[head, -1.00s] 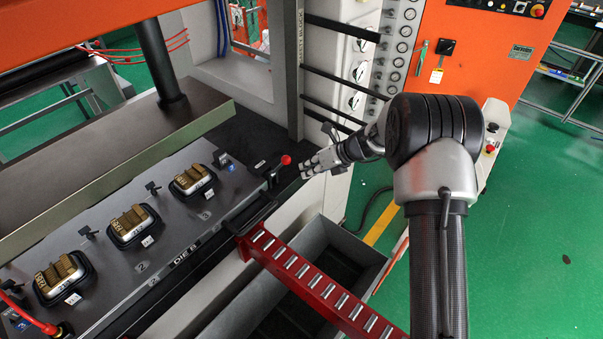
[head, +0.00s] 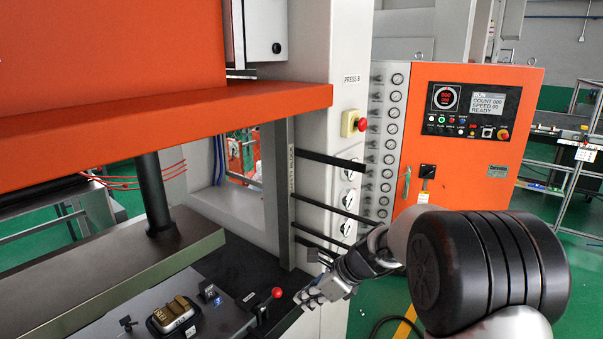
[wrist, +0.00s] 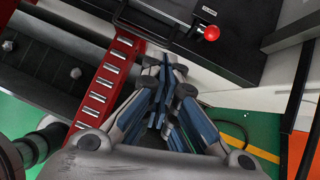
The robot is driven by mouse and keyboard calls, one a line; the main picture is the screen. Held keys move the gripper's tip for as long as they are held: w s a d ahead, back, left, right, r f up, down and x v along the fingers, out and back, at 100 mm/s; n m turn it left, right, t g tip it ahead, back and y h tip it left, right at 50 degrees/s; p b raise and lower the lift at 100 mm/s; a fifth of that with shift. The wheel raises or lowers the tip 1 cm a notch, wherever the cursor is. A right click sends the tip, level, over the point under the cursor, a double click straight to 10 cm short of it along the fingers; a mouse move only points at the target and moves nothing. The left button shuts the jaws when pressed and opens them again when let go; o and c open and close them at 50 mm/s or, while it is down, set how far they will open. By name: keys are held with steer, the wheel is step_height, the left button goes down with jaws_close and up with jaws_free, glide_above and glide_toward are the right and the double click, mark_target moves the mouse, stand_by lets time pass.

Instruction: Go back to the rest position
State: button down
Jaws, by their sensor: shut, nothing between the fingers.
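My gripper (head: 312,297) is at the lower middle of the head view, in front of the press frame and just right of the red-knobbed lever (head: 276,293). Its fingers are together and hold nothing. In the wrist view my gripper (wrist: 168,75) points toward the black edge of the press bed, and the red knob (wrist: 211,33) shows up and to the right of the fingertips. The gripper appears apart from the lever and the bed.
An orange press ram (head: 150,110) hangs above. Black safety-block bars (head: 330,160) and an orange control cabinet (head: 470,150) stand behind. A red roller rail (wrist: 106,85) is left in the wrist view.

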steer(key=s+d+r+n+h+b, duration=0.25)
steer(key=s+n, duration=0.35)
steer(key=s, duration=0.4)
steer(key=s+d+r+n+h+b, duration=0.1)
steer(key=s+d+r+n+b, duration=0.25)
steer(key=s+n, duration=0.45)
steer(key=s+d+f+n+h+b, duration=0.1)
steer(key=s+d+f+n+b, duration=0.1)
steer(key=s, duration=0.6)
steer(key=s+d+f+n+t+h+b, duration=0.1)
steer(key=s+d+f+n+h+b, duration=0.1)
steer(key=s+n, duration=0.4)
step_height(320, 180, down, 2)
steer(key=s+d+b, duration=0.1)
steer(key=s+d, duration=0.1)
steer(key=shift+s+d+n+t, duration=0.25)
steer(key=shift+d+n+t, duration=0.05)
steer(key=shift+d+n, duration=0.1)
steer(key=shift+h, duration=0.25)
